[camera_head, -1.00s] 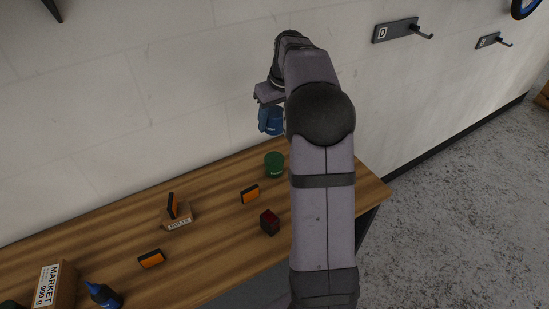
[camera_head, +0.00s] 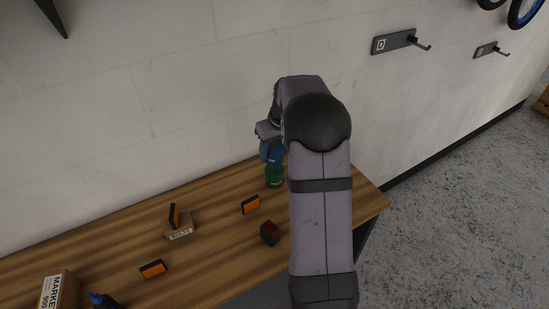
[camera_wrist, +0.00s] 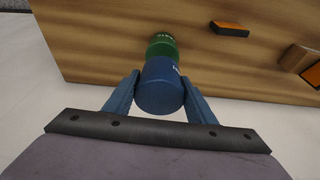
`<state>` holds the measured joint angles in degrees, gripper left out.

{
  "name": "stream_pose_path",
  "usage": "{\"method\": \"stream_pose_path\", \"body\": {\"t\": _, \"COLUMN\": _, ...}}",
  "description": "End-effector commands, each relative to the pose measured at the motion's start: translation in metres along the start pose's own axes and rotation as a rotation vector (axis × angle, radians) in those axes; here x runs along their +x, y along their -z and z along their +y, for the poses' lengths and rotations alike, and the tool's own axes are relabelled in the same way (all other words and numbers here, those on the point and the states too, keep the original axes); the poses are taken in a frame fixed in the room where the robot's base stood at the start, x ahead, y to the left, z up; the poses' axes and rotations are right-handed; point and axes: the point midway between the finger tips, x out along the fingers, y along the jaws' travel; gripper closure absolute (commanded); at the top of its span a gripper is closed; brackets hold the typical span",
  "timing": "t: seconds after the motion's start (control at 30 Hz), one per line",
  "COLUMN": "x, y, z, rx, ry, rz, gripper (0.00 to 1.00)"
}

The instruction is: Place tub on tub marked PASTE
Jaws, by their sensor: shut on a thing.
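My gripper (camera_wrist: 160,93) has blue fingers on both sides of a blue tub (camera_wrist: 162,84) and is shut on it. In the head view my gripper (camera_head: 270,150) is partly hidden by my arm, and the blue fingers and tub blend together. A green tub (camera_head: 275,177) stands upright on the wooden bench, directly below the held tub. The green tub (camera_wrist: 162,44) also shows in the wrist view, with pale lettering too small to read surely, partly covered by the blue tub. I cannot tell whether the two tubs touch.
On the wooden bench (camera_head: 215,262) are a dark red box (camera_head: 270,234), orange-and-black blocks (camera_head: 250,205) (camera_head: 153,269), and a cardboard BOLTS box (camera_head: 179,231) with another such block on it. The wall is behind.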

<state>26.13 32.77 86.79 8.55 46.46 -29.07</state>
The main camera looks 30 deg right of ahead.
Motion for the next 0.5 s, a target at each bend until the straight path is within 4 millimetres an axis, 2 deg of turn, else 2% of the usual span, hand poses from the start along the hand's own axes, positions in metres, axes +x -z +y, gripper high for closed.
{"method": "stream_pose_path", "body": {"t": 0.17, "x": 0.003, "y": -0.001, "z": 0.000, "rx": 0.000, "ry": 0.001, "rz": -0.001, "gripper": 0.77}}
{"method": "stream_pose_path", "body": {"t": 0.5, "x": 0.035, "y": -0.010, "z": 0.000, "rx": 0.001, "ry": 0.000, "rz": 0.000, "gripper": 0.77}}
